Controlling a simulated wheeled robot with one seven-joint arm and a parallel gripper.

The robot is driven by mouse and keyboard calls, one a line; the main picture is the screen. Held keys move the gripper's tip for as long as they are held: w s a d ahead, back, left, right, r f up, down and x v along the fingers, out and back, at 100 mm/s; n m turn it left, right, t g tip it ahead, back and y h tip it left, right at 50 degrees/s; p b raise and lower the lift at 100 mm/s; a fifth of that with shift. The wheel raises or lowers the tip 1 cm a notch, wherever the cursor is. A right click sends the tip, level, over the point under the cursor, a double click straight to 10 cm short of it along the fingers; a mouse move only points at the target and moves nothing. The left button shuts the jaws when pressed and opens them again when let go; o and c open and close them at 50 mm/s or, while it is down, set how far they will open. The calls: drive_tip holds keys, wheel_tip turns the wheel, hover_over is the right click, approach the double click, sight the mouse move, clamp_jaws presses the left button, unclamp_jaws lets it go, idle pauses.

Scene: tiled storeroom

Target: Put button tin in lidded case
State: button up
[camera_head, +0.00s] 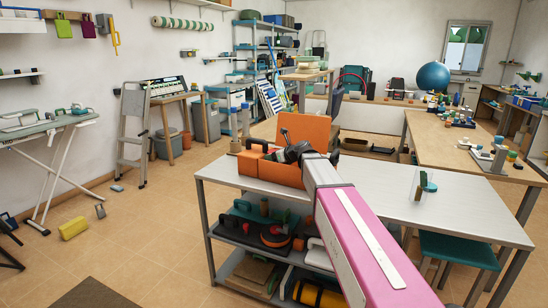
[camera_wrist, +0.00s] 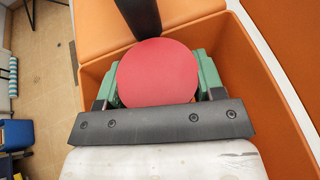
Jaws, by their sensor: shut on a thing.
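The button tin, seen as a round red disc (camera_wrist: 157,70), is between the green-tipped fingers of my gripper (camera_wrist: 158,82), which is shut on it. The orange lidded case (camera_head: 315,131) stands on the metal workbench in the head view, with a tall orange panel upright like a raised lid. Its orange walls (camera_wrist: 262,85) surround the tin on the right and below in the wrist view. My gripper (camera_head: 291,148) is over the case in the head view, and the tin cannot be made out there. Whether the tin touches the case floor is hidden.
The workbench top (camera_head: 385,195) is mostly clear to the right, with a small clear holder (camera_head: 423,183) on it. A lower shelf holds several tools. A dark bar (camera_wrist: 140,18) crosses the top of the wrist view beside the tin.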

drive_tip(key=shift+f, duration=0.4)
drive_tip(key=o, duration=0.9)
drive_tip(key=shift+o, duration=0.2)
drive_tip(key=shift+r, duration=0.6)
drive_tip(key=v, duration=1.2)
drive_tip(key=shift+r, duration=0.1)
